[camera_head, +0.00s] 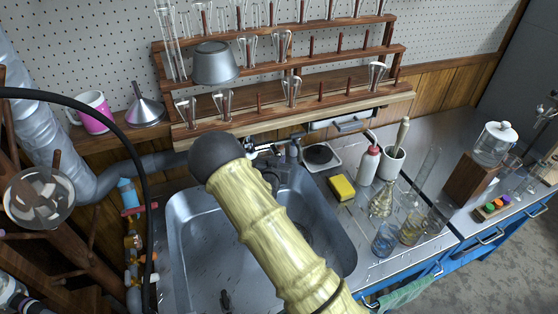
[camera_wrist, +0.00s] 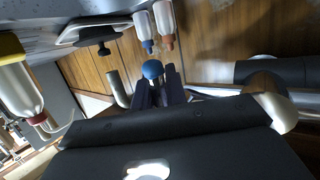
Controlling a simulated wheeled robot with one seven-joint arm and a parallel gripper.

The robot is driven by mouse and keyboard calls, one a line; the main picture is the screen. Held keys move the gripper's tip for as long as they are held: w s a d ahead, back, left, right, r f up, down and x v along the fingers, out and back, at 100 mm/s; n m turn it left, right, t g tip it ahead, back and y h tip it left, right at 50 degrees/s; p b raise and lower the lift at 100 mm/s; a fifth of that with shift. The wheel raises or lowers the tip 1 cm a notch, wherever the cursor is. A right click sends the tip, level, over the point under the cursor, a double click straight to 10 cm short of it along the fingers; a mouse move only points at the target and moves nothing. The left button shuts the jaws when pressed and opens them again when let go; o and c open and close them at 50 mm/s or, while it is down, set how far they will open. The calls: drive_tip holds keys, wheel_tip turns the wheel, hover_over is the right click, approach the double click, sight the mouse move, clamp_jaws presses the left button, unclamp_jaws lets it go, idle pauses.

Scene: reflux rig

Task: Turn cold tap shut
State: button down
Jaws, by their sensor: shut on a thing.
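The cold tap (camera_wrist: 152,69) shows in the wrist view as a round blue knob in the middle. My gripper (camera_wrist: 160,80) has its two dark fingers closed on either side of it. In the head view my pale yellow arm with its dark joint covers much of the sink's back edge, so the blue knob and my fingers cannot be made out there. Black and metal fittings (camera_head: 262,149) show just right of the arm, at the back of the sink (camera_head: 186,240). How far the tap is turned cannot be told.
A yellow sponge (camera_head: 342,188), a red-topped bottle (camera_head: 368,164), a white mug (camera_head: 391,161) and several glass vessels stand on the counter right of the sink. A wooden rack (camera_head: 340,104) with glassware is behind. A black hose (camera_head: 150,215) arcs down at left.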

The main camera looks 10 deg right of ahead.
drive_tip(key=c, duration=1.4)
unclamp_jaws()
drive_tip(key=shift+c, duration=0.2)
drive_tip(key=shift+s, duration=0.1)
drive_tip(key=b+v, duration=0.1)
drive_tip(key=v, duration=1.6)
drive_tip(key=shift+r, duration=0.2)
drive_tip(key=shift+a, duration=0.1)
drive_tip(key=s+d+r+n+g+y+p, duration=0.2)
drive_tip(key=s+r+g+p, duration=0.3)
drive_tip(key=s+r, duration=0.4)
drive_tip(key=s+d+r+n+g+y+p, duration=0.3)
drive_tip(key=s+d+r+g+y+p, duration=0.1)
drive_tip(key=s+r, duration=0.5)
drive_tip(key=d+r+g+p, duration=0.1)
drive_tip(key=g+p, duration=0.1)
drive_tip(key=shift+s+d+p, duration=0.2)
drive_tip(key=shift+s+p, duration=0.1)
drive_tip(key=shift+p, duration=0.05)
